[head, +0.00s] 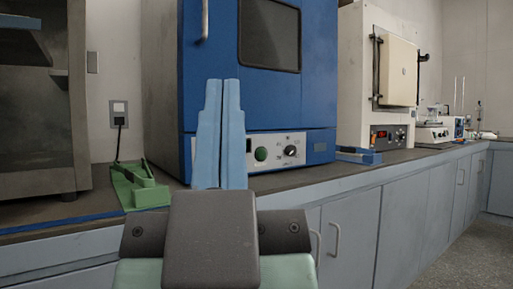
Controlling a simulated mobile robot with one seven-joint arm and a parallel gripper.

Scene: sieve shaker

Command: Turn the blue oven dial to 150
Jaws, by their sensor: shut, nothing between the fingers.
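The blue oven (200,70) stands on the dark counter, its door shut, with a dark window and a light vertical handle. Its pale control panel (273,152) runs along the lower front. On the panel are a green round button (261,154) and a black dial (290,151) to its right. The dial's marks are too small to read. My gripper (222,84) is in front of the oven's left part, light blue fingers pointing up in the picture and pressed together, empty. It is left of the dial and hides the panel's left end.
A green tool-like object (140,186) lies on the counter at left, near a wall socket (119,112). A blue object (358,156) lies right of the oven. A white furnace (375,80) and small instruments (435,132) stand farther right. Grey cabinets (350,235) front the counter.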

